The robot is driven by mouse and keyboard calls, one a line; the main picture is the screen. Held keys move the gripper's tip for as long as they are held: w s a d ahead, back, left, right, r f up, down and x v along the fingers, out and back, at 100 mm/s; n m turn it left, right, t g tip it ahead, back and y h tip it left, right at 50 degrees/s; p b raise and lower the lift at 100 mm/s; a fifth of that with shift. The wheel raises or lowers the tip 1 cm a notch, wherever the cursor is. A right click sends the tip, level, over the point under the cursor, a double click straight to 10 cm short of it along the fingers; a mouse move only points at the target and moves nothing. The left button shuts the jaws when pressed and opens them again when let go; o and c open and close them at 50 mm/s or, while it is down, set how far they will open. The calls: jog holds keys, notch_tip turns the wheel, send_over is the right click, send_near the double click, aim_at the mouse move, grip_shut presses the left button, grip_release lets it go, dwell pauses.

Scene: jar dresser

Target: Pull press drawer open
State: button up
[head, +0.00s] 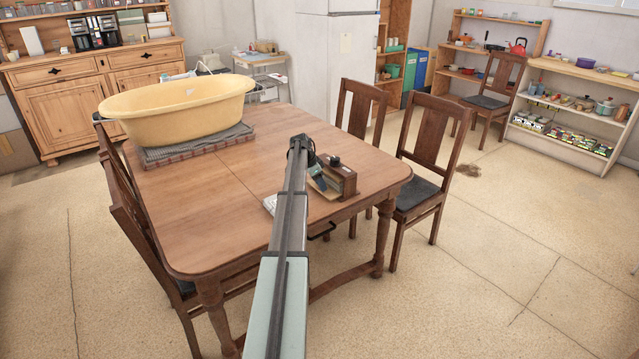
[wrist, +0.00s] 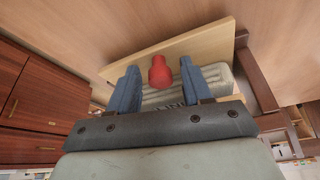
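My gripper (wrist: 158,64) shows in the wrist view with its two blue fingers apart. A red knob-like piece (wrist: 160,73) appears between the fingers, with gaps on both sides; I cannot tell its depth. A grey ridged object (wrist: 212,78) and a pale wooden board (wrist: 210,42) lie behind them. In the head view my arm reaches to a small brown wooden box (head: 343,180) on the table's right part, with a dark knob on top. My arm's end partly hides it. No drawer front is clearly visible on this box, so I cannot tell whether it is the press.
The brown table (head: 215,215) also carries a yellow tub (head: 180,108) on a grey cloth. Chairs (head: 430,150) stand along its right side. A dark cabinet (wrist: 30,95) with handles shows at the wrist view's left. A pale dresser (head: 75,105) stands at the back left.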

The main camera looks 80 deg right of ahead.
grip_shut()
dwell(0.4)
jog(key=w+a, duration=0.7)
jog(key=shift+w+a, duration=0.25)
jog(key=shift+a, duration=0.05)
jog(key=shift+o, duration=0.6)
grip_release()
